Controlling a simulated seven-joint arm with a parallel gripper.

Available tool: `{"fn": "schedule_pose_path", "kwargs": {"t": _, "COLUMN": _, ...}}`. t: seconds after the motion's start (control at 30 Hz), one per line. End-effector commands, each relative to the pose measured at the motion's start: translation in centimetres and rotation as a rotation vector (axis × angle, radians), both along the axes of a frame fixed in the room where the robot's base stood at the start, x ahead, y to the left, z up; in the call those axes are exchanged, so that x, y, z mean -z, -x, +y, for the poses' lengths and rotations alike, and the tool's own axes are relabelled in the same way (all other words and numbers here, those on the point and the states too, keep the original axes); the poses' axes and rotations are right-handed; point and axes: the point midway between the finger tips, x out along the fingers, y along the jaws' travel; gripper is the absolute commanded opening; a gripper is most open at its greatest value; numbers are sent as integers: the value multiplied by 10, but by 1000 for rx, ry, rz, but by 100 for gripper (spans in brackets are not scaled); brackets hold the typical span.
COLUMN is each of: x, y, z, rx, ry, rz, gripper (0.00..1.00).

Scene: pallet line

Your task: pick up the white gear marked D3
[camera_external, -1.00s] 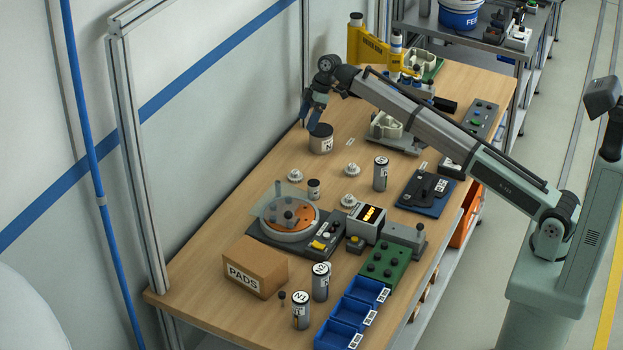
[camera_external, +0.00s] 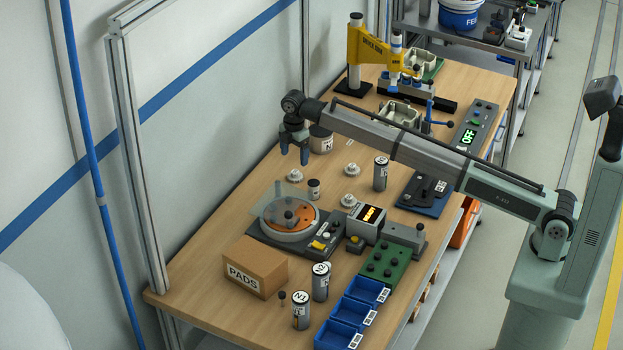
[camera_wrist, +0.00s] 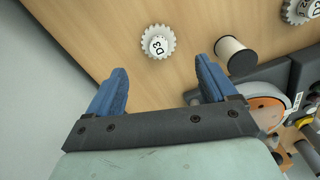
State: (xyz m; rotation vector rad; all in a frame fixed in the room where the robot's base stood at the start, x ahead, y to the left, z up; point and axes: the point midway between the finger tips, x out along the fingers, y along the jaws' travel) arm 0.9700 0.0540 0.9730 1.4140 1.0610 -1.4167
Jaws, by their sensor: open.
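A white toothed gear marked D3 (camera_wrist: 158,42) lies on the wooden bench, ahead of and between my fingertips in the wrist view. In the external view this gear (camera_external: 294,176) is just below my gripper (camera_external: 294,155). My gripper (camera_wrist: 162,75) is open and empty, its blue fingers pointing down above the bench and apart from the gear. The external view also shows gears at the middle (camera_external: 352,169) and beside the turntable (camera_external: 349,200), labels too small to read.
A cylinder (camera_external: 380,174) stands farther right. Bare wood surrounds the nearer gear.

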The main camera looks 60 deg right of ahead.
Motion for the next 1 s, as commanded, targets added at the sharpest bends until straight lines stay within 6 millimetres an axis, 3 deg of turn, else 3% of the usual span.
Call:
{"fn": "schedule_pose_path", "kwargs": {"t": 0.1, "x": 19, "y": 1, "z": 0, "rx": 1, "ry": 0, "rz": 1, "gripper": 85}}
{"fn": "schedule_pose_path", "kwargs": {"t": 0.37, "x": 32, "y": 0, "z": -1, "rx": 1, "ry": -1, "rz": -1, "gripper": 85}}
{"fn": "schedule_pose_path", "kwargs": {"t": 0.7, "x": 73, "y": 0, "z": -3, "rx": 1, "ry": -1, "rz": 0, "gripper": 85}}
{"fn": "schedule_pose_path", "kwargs": {"t": 1.0, "x": 78, "y": -1, "z": -3, "rx": 1, "ry": -1, "rz": -1, "gripper": 85}}
